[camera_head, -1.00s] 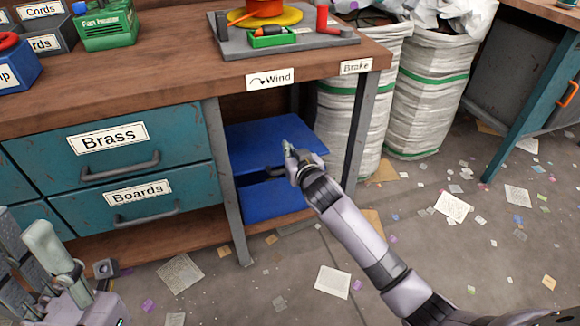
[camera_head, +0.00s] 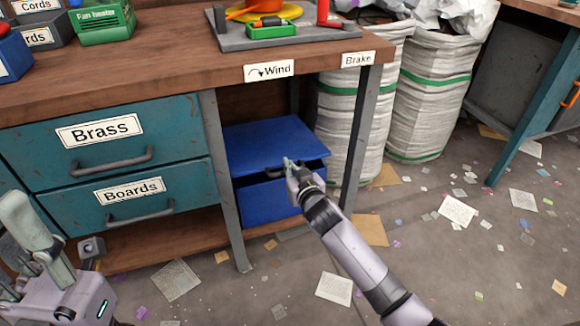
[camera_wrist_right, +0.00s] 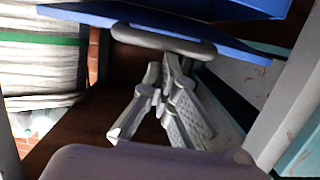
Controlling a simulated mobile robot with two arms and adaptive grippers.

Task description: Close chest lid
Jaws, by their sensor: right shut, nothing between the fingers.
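The blue chest (camera_head: 270,201) stands on the low shelf under the workbench. Its lid (camera_head: 260,142) lies over the box, close to its top edge, with a narrow dark gap showing at the front. The dark handle (camera_head: 270,168) on the lid's front edge also shows in the wrist view (camera_wrist_right: 165,39). My right gripper (camera_head: 289,163) is shut and empty at the lid's front edge, by the handle. Its fingers show close to the handle in the wrist view (camera_wrist_right: 168,75); I cannot tell whether they touch. My left gripper (camera_head: 25,240) is at the lower left, far from the chest.
Teal drawers labelled Brass (camera_head: 112,135) and Boards (camera_head: 125,200) are left of the chest. A grey bench leg (camera_head: 226,190) stands between them and the chest, another (camera_head: 360,140) to its right. White sacks (camera_head: 418,110) stand at the right. Scraps litter the floor.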

